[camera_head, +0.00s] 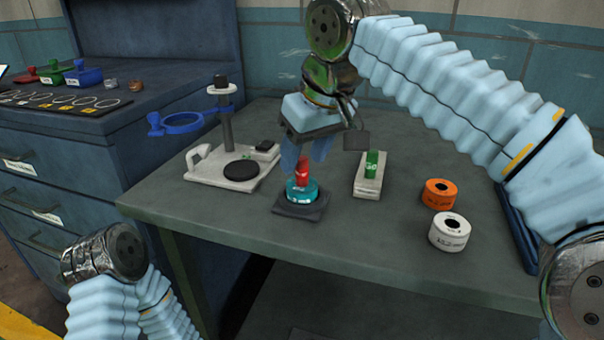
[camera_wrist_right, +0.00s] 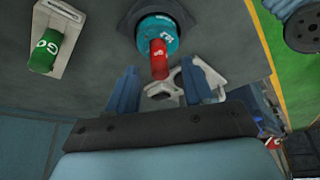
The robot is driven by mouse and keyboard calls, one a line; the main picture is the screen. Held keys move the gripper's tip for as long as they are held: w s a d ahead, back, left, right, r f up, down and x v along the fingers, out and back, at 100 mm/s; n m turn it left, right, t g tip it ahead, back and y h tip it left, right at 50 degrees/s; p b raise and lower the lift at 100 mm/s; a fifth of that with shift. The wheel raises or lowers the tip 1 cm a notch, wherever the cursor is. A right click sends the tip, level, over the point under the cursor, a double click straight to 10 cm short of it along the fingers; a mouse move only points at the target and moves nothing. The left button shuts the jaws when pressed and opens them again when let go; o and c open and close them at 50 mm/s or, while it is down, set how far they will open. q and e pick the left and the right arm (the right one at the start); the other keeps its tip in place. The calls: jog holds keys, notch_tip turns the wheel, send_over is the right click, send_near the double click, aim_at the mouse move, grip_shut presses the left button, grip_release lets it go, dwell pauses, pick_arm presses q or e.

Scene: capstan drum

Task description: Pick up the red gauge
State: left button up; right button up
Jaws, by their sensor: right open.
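The red gauge (camera_head: 303,171) is a small red cylinder standing upright in a teal ring (camera_head: 301,190) on a dark square base (camera_head: 299,207). One finger partly overlaps the gauge's surroundings in the head view. My left gripper is out of view.
Orange (camera_head: 439,194) and white (camera_head: 449,231) rings lie farther right. The front table is clear.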

jog(key=shift+x, duration=1.15)
grip_shut()
jog(key=shift+r, duration=0.15)
